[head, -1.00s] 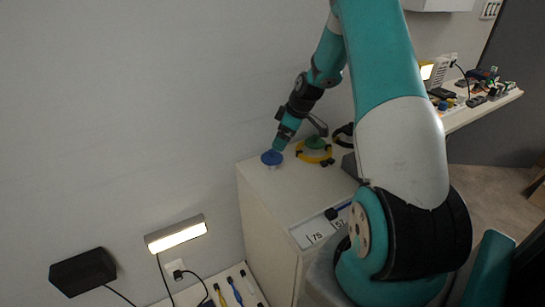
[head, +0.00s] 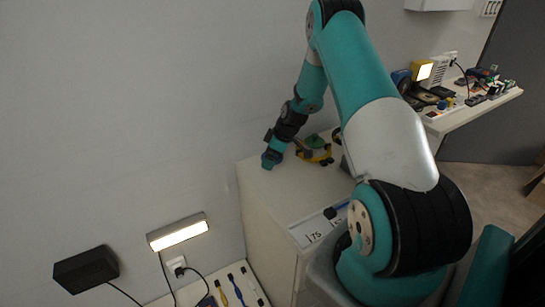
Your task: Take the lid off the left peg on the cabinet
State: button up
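The white cabinet (head: 262,195) stands against the wall at the middle of the head view. My gripper (head: 268,162) is low over its left back part, right at the blue round lid (head: 273,155). The gripper hides most of the lid and the left peg under it. I cannot tell whether the fingers are open or shut, or whether they touch the lid.
A green round piece (head: 316,142) and a yellow ring lie on the cabinet close to the right of my gripper. A wall lamp (head: 178,232) and a black box (head: 85,270) are at the lower left. A cluttered shelf (head: 445,120) is at the right.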

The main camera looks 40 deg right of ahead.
jog(key=c, duration=0.7)
jog(key=shift+o, duration=0.2)
jog(key=shift+r, duration=0.15)
